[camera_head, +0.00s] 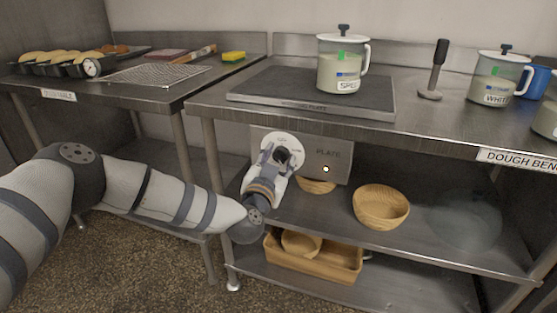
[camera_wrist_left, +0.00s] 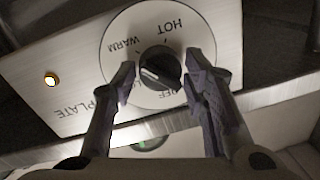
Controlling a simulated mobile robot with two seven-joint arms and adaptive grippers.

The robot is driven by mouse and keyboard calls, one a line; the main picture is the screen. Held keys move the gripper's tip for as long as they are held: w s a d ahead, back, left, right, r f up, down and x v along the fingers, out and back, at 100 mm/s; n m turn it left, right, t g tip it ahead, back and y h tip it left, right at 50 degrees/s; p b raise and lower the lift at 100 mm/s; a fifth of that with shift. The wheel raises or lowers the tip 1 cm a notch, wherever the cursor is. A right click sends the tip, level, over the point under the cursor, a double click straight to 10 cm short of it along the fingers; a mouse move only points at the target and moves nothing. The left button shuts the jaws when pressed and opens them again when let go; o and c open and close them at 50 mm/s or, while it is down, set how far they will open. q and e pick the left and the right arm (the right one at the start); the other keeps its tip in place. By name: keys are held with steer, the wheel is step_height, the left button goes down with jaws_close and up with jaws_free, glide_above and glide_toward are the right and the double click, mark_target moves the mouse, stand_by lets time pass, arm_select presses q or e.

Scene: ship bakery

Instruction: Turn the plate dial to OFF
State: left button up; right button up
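The plate dial is a black knob (camera_wrist_left: 160,67) on a round white face (camera_wrist_left: 145,22), on a metal panel (camera_wrist_left: 75,100) marked PLATE. In the head view, the panel (camera_head: 335,150) hangs under the bench edge. HOT and WARM show on the face; OFF shows partly beside a finger, and another label is mostly hidden. A white line on the knob lies toward the left in the wrist view; its exact setting is unclear. My left gripper (camera_wrist_left: 160,84) is open, one finger on each side of the knob; contact is unclear. It also shows in the head view (camera_head: 281,155). My right gripper is out of view.
A small lamp (camera_wrist_left: 50,79) on the panel glows. Above is a dark proofing plate (camera_head: 270,90) with a lidded jar (camera_head: 340,68). Baskets (camera_head: 381,207) sit on the shelf below. A second table (camera_head: 150,85) stands at left.

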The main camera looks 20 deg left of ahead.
arm_select(q)
steer(key=c, duration=0.6)
steer(key=shift+o, duration=0.2)
